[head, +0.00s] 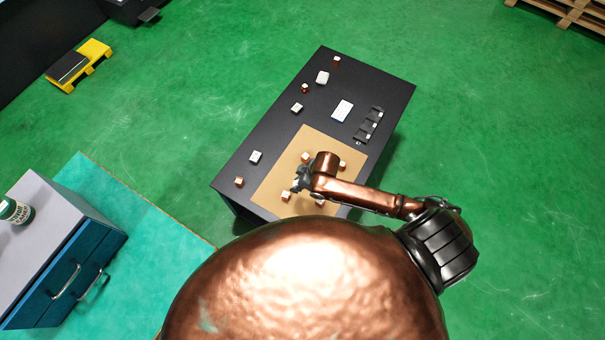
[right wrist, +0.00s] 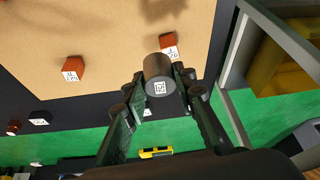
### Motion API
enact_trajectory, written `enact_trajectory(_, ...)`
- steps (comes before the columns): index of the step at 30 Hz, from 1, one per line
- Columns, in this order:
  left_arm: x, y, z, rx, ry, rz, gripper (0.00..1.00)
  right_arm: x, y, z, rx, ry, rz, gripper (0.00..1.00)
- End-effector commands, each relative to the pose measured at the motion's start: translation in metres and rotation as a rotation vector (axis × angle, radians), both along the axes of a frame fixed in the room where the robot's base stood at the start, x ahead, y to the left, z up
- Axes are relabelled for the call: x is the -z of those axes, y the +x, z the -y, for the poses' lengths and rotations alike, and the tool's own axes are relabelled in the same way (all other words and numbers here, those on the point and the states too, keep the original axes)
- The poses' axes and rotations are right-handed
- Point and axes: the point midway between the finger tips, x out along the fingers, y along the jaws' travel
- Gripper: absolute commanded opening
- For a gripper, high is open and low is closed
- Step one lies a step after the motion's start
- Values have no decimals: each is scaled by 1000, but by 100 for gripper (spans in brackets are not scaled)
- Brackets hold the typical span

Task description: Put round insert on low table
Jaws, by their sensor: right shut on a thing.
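The round insert (right wrist: 158,72) is a dark brown cylinder with a white numbered label on its end, seen in the right wrist view. My right gripper (right wrist: 163,90) is shut on it, with one finger on each side. In the head view my right gripper (head: 301,178) is over the tan mat on the dark low table (head: 375,86). The insert cannot be made out there. Whether it touches the mat or hangs above it, I cannot tell. My left gripper is not in view.
Several small copper blocks with white labels stand on the tan mat (head: 272,184), one of them left of the insert (right wrist: 72,68). A white box (head: 342,110) and a black rack (head: 369,124) are farther back. A blue drawer cabinet (head: 75,262) stands at left.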

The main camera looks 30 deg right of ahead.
Motion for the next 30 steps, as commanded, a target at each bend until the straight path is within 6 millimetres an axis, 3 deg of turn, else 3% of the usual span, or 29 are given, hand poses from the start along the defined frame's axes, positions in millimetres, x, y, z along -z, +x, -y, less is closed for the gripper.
enact_trajectory(7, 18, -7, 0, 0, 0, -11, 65, 28, 54, 29, 4, -1, 1, 0)
enact_trajectory(12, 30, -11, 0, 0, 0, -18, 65, 60, 76, 40, 4, 1, -2, 0)
enact_trajectory(23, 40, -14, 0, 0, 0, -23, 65, 83, 95, 50, 3, -1, 1, 0)
enact_trajectory(30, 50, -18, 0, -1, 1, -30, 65, 116, 97, 52, 3, 0, -2, 0)
